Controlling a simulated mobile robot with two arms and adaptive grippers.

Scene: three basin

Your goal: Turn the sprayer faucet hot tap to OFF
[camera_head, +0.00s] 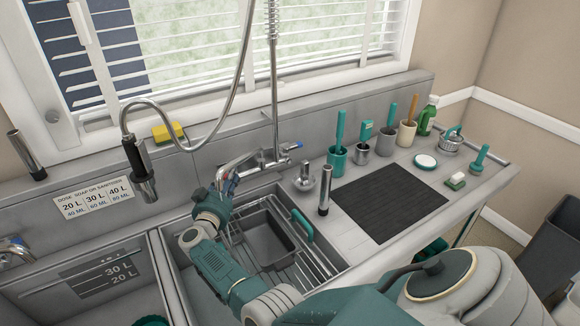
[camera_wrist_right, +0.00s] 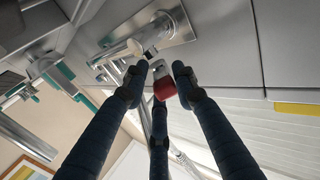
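The sprayer faucet's wall body (camera_head: 268,158) is at the back of the middle basin, with a tall spring riser and hose. Its blue-marked tap (camera_head: 292,146) points right. The red-marked hot tap (camera_wrist_right: 164,88) shows in the right wrist view, between my finger ends. My right gripper (camera_head: 226,186) is at the left side of the faucet and mostly covers the hot tap in the head view. Its fingers (camera_wrist_right: 158,84) are spread around the tap, not closed; contact cannot be told. My left gripper is not in view.
The spray head (camera_head: 143,177) hangs at the left. A metal upright (camera_head: 325,190) stands by the basin's right edge. Brushes in holders (camera_head: 337,160) and a black mat (camera_head: 388,200) are on the right counter. A yellow sponge (camera_head: 168,132) lies on the back ledge.

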